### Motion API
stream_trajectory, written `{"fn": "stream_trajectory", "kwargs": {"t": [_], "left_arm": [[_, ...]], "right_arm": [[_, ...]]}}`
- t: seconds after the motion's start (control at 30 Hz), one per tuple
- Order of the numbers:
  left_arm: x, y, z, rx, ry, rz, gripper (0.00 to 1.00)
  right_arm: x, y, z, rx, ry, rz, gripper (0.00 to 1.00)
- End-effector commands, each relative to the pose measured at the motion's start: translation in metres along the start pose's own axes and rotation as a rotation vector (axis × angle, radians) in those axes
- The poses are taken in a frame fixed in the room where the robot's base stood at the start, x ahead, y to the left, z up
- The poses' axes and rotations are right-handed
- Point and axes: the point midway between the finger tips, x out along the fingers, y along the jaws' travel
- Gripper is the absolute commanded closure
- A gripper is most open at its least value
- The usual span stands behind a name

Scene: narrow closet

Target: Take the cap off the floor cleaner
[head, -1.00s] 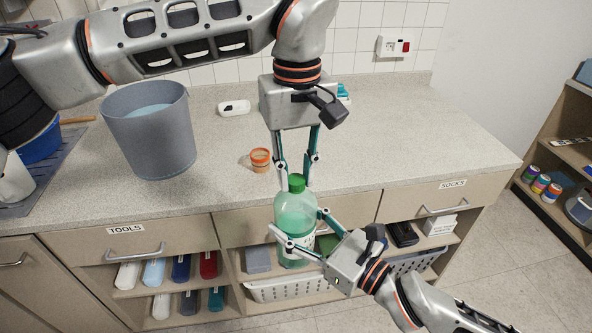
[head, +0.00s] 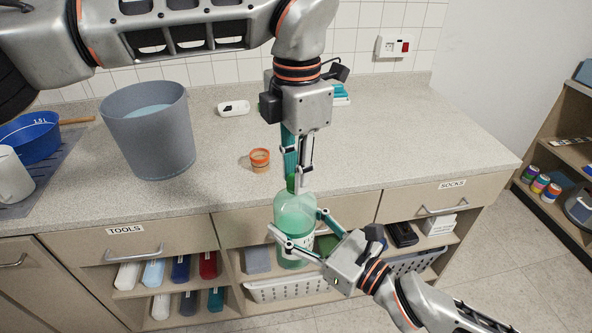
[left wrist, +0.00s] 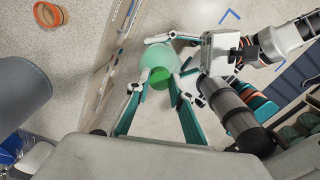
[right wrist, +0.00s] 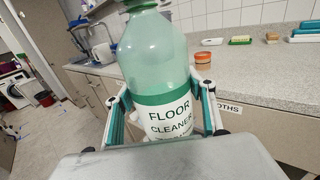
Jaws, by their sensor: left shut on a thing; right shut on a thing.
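The floor cleaner (head: 296,215) is a clear green bottle with a white label, upright in front of the counter. The label reads FLOOR CLEANER in the right wrist view (right wrist: 172,118). Its green cap (head: 291,184) is at the bottle's top, partly hidden by my left fingers; it also shows in the left wrist view (left wrist: 160,78). My left gripper (head: 298,185) points down from above and is shut on the cap. My right gripper (head: 297,222) comes from the lower right and is shut around the bottle's body. I cannot tell whether the cap is loose.
The counter (head: 385,150) is behind the bottle. Open shelves with a white basket (head: 290,289) lie below. A shelf unit (head: 560,155) stands far right.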

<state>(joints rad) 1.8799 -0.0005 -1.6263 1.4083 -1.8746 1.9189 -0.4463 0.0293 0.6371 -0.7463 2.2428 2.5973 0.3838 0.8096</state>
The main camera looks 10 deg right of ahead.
Motion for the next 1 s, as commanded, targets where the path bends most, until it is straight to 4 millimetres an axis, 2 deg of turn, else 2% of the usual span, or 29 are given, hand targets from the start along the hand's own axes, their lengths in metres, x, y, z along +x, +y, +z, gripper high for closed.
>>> {"fn": "stream_trajectory", "kwargs": {"t": [0.03,1.0], "left_arm": [[-0.0025,0.0041,0.0029,-0.083,-0.014,0.010,1.00],[-0.0029,0.0071,-0.0030,-1.826,-0.019,-0.002,1.00]], "right_arm": [[-0.0005,0.0070,0.0039,-0.011,-0.011,0.015,1.00],[-0.0010,0.0052,0.0037,-0.011,-0.010,0.012,1.00]]}}
